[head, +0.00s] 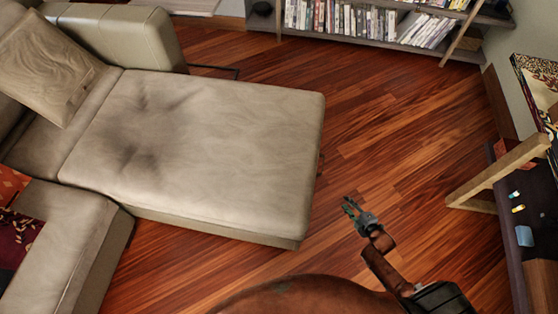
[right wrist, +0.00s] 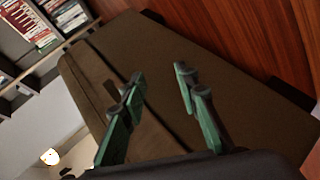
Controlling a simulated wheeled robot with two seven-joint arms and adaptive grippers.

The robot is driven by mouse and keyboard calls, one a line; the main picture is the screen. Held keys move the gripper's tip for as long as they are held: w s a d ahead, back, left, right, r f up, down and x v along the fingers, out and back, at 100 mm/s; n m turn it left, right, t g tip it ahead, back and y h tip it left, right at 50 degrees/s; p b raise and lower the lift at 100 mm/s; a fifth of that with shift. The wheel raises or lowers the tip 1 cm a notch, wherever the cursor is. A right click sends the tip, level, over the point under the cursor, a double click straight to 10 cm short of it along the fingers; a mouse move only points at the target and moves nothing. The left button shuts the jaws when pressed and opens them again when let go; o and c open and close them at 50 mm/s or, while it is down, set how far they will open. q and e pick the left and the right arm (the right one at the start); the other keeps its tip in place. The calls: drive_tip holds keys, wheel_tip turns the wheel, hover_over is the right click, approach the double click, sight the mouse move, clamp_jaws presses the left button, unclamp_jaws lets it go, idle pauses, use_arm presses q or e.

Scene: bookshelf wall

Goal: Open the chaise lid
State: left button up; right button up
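The beige chaise (head: 200,150) extends from the sofa toward the middle of the floor. Its padded top, the lid, lies flat and level. My right gripper (head: 352,207) is to the right of the chaise's free end, apart from it in the head view. In the right wrist view, the two green-tipped fingers of my right gripper (right wrist: 160,78) are spread with nothing between them. Beyond them is a dark brown panel (right wrist: 150,50) with a dark seam, which seems to be the shaded end face of the chaise. My left gripper is not in view.
A bookshelf (head: 370,25) stands along the back wall. A wooden frame (head: 490,175) and a dark low surface with small items (head: 515,240) are at the right. A pillow (head: 50,65) lies on the sofa. The wooden floor (head: 390,140) right of the chaise is clear.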

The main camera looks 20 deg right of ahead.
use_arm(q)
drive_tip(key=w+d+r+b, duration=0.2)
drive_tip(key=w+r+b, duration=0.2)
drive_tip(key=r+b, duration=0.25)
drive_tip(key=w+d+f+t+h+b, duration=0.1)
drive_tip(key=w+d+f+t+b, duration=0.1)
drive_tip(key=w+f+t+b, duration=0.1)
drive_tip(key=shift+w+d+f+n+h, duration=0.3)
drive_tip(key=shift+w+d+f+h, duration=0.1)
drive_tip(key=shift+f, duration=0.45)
use_arm(e)
drive_tip(key=w+a+r+n+t+y, duration=0.1)
drive_tip(key=w+r+n+t, duration=0.1)
drive_tip(key=w, duration=0.8)
drive_tip(key=w+a+r+n+t+y, duration=0.1)
drive_tip(key=w+a+r+n, duration=0.1)
drive_tip(key=w+n, duration=0.3)
drive_tip(key=w+r, duration=0.1)
drive_tip(key=w, duration=0.3)
drive_tip(key=shift+w+a+t+y, duration=0.15)
drive_tip(key=shift+w+t+y, duration=0.2)
drive_tip(key=shift+t+y, duration=0.05)
drive_tip(key=shift+r, duration=0.1)
clamp_jaws()
